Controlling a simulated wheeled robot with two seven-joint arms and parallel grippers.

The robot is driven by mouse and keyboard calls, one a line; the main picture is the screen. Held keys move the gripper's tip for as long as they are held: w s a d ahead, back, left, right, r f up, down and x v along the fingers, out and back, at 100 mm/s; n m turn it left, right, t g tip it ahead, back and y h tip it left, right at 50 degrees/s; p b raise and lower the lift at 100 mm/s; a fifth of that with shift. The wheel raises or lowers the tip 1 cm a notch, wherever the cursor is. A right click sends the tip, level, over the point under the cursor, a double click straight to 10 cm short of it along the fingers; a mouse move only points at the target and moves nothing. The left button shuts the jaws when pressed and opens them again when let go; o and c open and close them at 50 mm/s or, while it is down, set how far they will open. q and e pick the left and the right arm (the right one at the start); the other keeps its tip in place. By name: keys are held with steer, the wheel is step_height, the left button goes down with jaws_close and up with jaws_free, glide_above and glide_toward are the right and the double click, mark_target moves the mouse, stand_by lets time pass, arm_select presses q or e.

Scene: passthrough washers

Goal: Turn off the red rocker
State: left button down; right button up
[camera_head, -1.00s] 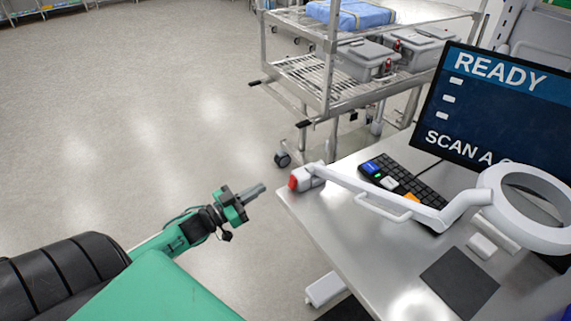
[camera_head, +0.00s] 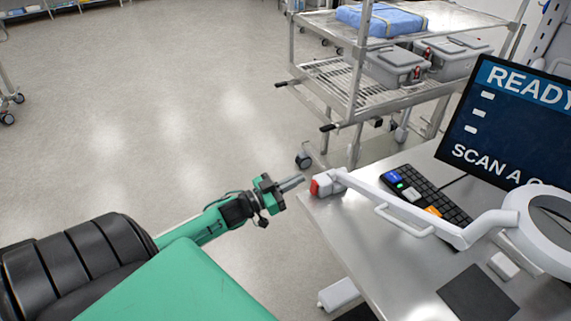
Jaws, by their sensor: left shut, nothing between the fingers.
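My left gripper (camera_head: 297,182) is shut and empty. Its fingers point right toward the red rocker, with a small gap between the tips and the rocker in the picture. Whether the rocker is tilted on or off is too small to tell. My right gripper is not in view.
The steel table (camera_head: 375,270) holds a black keyboard (camera_head: 430,197), a dark mat (camera_head: 478,293), a ring lamp (camera_head: 520,220) and a monitor (camera_head: 505,120) reading READY. A wire cart (camera_head: 330,80) with grey boxes stands behind.

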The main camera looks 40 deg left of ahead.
mark_target(314, 188)
arm_select(q)
steer(key=w, duration=0.1)
steer(key=w+d+f+p, duration=0.1)
steer(key=w, duration=0.1)
steer(key=w+p, duration=0.1)
steer(key=shift+w+d+f, duration=0.2)
steer(key=shift+w+d, duration=0.05)
steer(key=shift+d, duration=0.15)
steer(key=shift+s+f, duration=0.15)
steer(key=shift+f, duration=0.7)
